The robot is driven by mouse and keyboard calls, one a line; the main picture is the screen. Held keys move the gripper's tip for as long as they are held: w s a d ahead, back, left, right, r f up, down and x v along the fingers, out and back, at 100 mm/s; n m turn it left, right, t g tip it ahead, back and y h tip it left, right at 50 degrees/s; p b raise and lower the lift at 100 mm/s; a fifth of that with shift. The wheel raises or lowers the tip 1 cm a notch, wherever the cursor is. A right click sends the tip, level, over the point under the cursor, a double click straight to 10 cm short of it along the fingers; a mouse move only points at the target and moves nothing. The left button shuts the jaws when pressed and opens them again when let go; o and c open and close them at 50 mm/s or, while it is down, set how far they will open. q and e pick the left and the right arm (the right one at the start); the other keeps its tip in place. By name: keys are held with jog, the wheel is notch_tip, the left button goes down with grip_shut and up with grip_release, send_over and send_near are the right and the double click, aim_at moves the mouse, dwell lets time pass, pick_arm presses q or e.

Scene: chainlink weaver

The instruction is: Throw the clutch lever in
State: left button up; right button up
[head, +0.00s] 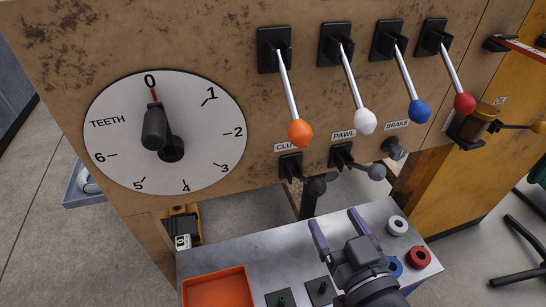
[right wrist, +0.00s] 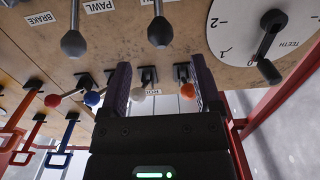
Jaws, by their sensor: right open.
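The clutch lever (head: 316,185) is a short lever with a dark round knob, mounted under the partly covered "CLU…" label (head: 285,147) on the brown panel. Its knob and rod point out and down to the right. In the right wrist view, a grey-knobbed lever (right wrist: 160,32) nearest the dial appears to be the same one. My right gripper (head: 338,224) is open and empty, below the clutch lever and apart from it. In the right wrist view its fingers (right wrist: 162,85) stand wide apart with nothing held between them. My left gripper is not in view.
The pawl lever (head: 376,171) and brake lever (head: 393,149) sit close to the right. Long levers with orange (head: 300,133), white (head: 365,121), blue and red knobs hang above. A TEETH dial (head: 215,110) points to 0. A bench (head: 225,258) with an orange tray (head: 218,290) lies below.

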aim_at(321, 194)
jog(key=x, duration=0.2)
jog(key=b+x, duration=0.1)
jog(key=x, duration=0.2)
jog(key=b+x, duration=0.1)
jog(key=x, duration=0.2)
jog(key=shift+w+r, duration=0.25)
jog(key=shift+r, duration=0.05)
jog(key=shift+w+a, duration=0.25)
jog(key=shift+w, duration=0.3)
jog(key=shift+r, duration=0.1)
jog(key=c, duration=1)
grip_shut()
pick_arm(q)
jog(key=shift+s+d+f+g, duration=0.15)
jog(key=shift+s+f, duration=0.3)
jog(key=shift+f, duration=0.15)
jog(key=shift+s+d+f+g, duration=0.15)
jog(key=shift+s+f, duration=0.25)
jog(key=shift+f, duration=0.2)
